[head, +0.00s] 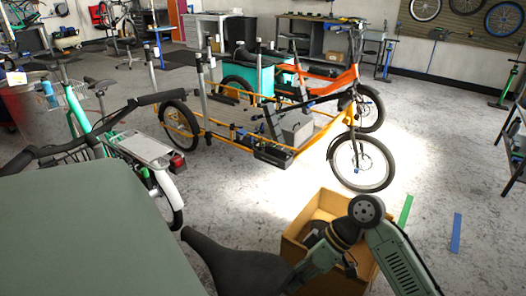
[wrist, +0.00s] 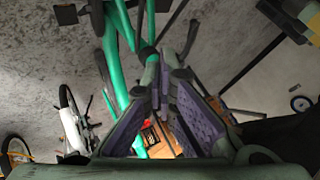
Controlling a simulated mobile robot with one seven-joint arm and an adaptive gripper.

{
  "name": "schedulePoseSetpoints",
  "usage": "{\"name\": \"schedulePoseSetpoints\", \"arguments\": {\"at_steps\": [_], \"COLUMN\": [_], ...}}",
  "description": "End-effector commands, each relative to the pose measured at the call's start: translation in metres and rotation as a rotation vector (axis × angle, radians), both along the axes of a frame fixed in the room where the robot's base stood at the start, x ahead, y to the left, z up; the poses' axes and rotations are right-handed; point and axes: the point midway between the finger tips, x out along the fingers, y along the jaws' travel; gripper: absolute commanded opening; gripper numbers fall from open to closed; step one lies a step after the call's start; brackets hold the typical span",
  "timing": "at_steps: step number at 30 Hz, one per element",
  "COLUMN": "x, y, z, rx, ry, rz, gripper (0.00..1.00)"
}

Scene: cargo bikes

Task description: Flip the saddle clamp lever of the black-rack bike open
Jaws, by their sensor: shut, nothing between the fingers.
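A black saddle (head: 235,262) is at the bottom of the head view; the bike under it is mostly hidden, and I see no rack on it. My arm reaches in beside it from the right, and its gripper end cannot be made out in that view. In the wrist view my gripper (wrist: 160,92) has its purple-padded fingers drawn together at the tips, with nothing held. A green bike frame (wrist: 115,60) runs right behind the fingertips. Dark parts lie around the tips; I cannot tell which is the clamp lever, or whether the tips touch anything.
A cardboard box (head: 322,212) stands on the floor near my arm. A green bike with a silver rack (head: 142,148) stands at left. A yellow cargo bike (head: 222,140) and an orange one with a teal box (head: 248,74) stand behind. The floor at right is largely clear.

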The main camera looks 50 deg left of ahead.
Motion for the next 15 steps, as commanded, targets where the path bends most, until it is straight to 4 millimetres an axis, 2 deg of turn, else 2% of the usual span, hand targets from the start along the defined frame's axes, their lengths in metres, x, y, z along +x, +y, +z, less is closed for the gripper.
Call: {"name": "schedulePoseSetpoints", "arguments": {"at_steps": [10,15], "x": [-0.001,-0.013], "y": [0.000,0.004], "z": [-0.002,-0.016], "rx": [-0.001,0.001], "ry": [0.000,0.004], "rz": [-0.001,0.000], "gripper": [0.00,0.00]}}
